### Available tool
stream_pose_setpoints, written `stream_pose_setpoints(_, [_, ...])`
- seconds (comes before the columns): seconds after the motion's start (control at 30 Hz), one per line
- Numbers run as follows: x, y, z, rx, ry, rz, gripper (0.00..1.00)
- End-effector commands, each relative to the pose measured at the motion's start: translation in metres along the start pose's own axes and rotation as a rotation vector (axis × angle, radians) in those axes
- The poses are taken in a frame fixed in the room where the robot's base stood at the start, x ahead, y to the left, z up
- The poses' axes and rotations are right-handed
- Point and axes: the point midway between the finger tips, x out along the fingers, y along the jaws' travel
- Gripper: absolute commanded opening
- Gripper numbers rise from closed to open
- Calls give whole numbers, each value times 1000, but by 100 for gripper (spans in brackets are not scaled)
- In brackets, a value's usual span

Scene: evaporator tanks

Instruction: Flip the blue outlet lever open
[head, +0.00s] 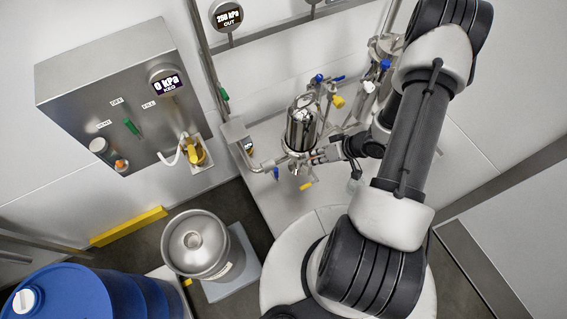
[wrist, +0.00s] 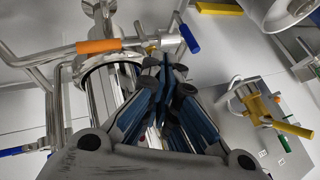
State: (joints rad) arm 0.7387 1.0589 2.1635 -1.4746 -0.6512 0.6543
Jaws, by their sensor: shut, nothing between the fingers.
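The blue lever (head: 276,173) hangs at the left end of the short outlet pipe below the steel tank (head: 301,128). In the wrist view the blue lever (wrist: 189,38) shows above and right of the fingers, set roughly crosswise to its pipe. My gripper (head: 320,156) is at the tank's lower right side, with the tank's bottom fittings between it and the lever. In the wrist view my gripper (wrist: 168,76) has its blue-sided fingers together and empty. I see a gap between fingers and lever; its depth is hard to tell.
More blue levers (head: 319,77) are above the tank. A keg (head: 199,245) and a steel control box (head: 120,95) stand at left.

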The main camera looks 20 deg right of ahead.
Motion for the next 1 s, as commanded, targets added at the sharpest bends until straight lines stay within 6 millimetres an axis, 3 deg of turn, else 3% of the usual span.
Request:
stream_pose_setpoints(0.37, [7,1,0,0,-1,1,0])
stream_pose_setpoints(0.87, [105,1,2,-2,-2,1,0])
stream_pose_setpoints(1.0, [112,-19,0,-3,-2,2,0])
